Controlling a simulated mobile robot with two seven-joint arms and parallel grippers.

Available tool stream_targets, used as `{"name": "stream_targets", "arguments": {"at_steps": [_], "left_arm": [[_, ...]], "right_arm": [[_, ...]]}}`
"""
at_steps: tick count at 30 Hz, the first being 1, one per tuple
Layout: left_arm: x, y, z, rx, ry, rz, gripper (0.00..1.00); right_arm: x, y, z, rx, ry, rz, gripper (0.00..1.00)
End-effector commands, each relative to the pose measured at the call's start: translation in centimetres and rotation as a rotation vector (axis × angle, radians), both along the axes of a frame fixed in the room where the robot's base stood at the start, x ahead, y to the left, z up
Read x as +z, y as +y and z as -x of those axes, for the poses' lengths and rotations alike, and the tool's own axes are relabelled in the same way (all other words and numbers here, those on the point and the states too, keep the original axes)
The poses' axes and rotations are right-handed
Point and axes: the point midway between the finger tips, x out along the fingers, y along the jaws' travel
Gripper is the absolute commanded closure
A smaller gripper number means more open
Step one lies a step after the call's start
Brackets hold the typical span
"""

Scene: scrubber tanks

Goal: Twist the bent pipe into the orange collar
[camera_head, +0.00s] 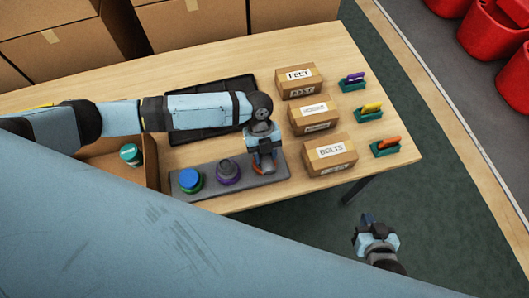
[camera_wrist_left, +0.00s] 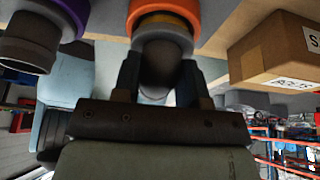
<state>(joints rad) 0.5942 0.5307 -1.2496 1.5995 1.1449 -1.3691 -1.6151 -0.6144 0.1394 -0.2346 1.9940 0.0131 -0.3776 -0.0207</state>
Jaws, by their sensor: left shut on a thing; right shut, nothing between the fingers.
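The orange collar (camera_wrist_left: 164,12) shows at the top of the left wrist view; in the head view it is mostly hidden under my left gripper. My left gripper (camera_head: 264,160) is over the right end of a grey base plate (camera_head: 208,187). It is shut on the grey bent pipe (camera_wrist_left: 160,68), which shows between its fingers in the left wrist view. The pipe's wide end is lined up with the collar and appears to meet it; I cannot tell how deep it sits. My right gripper (camera_head: 369,222) is shut and empty, off the table's front edge.
A purple collar (camera_head: 228,179) with a grey part in it and a blue one (camera_head: 190,180) stand on the plate. A BOLTS box (camera_head: 330,155) is close to the right. A black tray (camera_head: 205,135) lies behind. An open box with a teal part (camera_head: 130,155) is left.

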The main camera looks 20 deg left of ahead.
Motion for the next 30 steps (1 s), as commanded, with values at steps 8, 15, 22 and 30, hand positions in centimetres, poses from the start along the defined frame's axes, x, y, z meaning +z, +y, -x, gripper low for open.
{"name": "stream_targets", "arguments": {"at_steps": [8,15,22,30], "left_arm": [[-0.05,0.02,0.00,0.001,0.000,0.000,0.86],[-0.38,0.01,-0.01,0.002,0.000,-0.001,0.86],[-0.73,0.01,-0.01,0.002,0.000,0.000,0.86],[-0.81,0.00,-0.02,0.002,0.000,0.000,0.90]], "right_arm": [[-0.02,0.00,0.00,0.000,0.000,0.000,1.00],[-0.23,0.01,0.00,0.000,0.000,0.000,1.00],[-0.43,0.01,0.01,0.000,0.000,0.000,1.00],[-0.47,0.01,0.01,0.000,0.000,0.000,1.00]]}}
